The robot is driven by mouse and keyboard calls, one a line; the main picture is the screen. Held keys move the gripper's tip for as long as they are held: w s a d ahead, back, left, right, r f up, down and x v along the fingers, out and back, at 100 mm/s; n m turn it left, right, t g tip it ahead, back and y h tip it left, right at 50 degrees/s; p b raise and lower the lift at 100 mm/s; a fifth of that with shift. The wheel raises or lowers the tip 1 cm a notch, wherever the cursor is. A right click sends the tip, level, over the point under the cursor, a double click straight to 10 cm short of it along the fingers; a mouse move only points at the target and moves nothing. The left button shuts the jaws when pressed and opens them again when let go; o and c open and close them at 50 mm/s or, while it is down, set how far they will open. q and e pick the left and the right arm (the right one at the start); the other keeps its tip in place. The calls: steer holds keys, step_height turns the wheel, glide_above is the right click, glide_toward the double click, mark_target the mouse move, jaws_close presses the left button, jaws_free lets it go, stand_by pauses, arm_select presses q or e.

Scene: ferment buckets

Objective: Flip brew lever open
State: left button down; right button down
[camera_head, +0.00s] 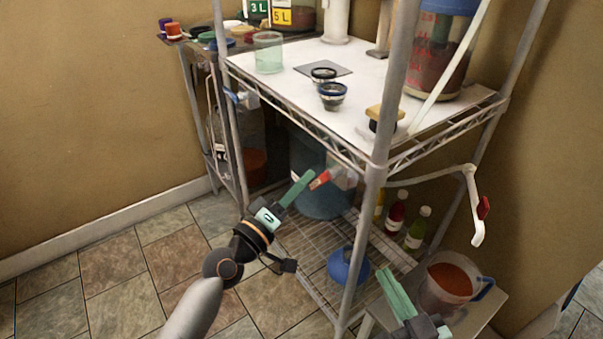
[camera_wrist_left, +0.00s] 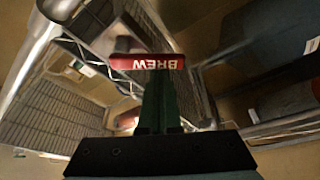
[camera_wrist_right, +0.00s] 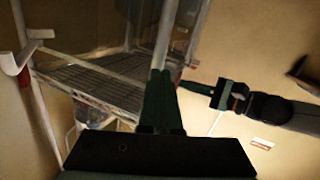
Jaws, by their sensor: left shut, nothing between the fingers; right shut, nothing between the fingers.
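The red brew lever (camera_head: 320,180) is on the lower level of the rack, in front of a large blue-grey bucket (camera_head: 310,165). In the left wrist view the lever (camera_wrist_left: 147,62) lies crosswise, with BREW in white letters upside down. My left gripper (camera_head: 310,174) is shut and empty, its tips right beside the lever. In the left wrist view its fingers (camera_wrist_left: 158,80) end at the lever's lower edge; I cannot tell whether they touch. My right gripper (camera_head: 383,275) is shut and empty, low at the right, away from the lever.
A wire rack has a front post (camera_head: 371,215) between my grippers. A white pipe with a red handle (camera_head: 483,207) juts out at the right. A jug of red liquid (camera_head: 446,282) stands on a low stand, near bottles (camera_head: 396,212). The tiled floor at the left is clear.

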arm_select(q)
steer(key=n+p, duration=0.1)
steer(key=p, duration=0.1)
steer(key=n+p, duration=0.1)
steer(key=shift+s+d+f+n+y, duration=0.25)
steer(key=shift+s+f+n+y, duration=0.05)
steer(key=shift+f+y, duration=0.1)
arm_select(e)
steer(key=s+f+m+g, duration=0.1)
steer(key=s+f+g, duration=0.2)
steer(key=f, duration=0.4)
steer(key=s+f+m+g+h, duration=0.1)
steer(key=s+f+g, duration=0.3)
steer(key=f, duration=0.4)
steer(key=shift+s+a+g+h, duration=0.15)
steer(key=shift+s+g+h, duration=0.15)
steer(key=shift+s, duration=0.15)
arm_select(q)
steer(key=shift+r, duration=0.1)
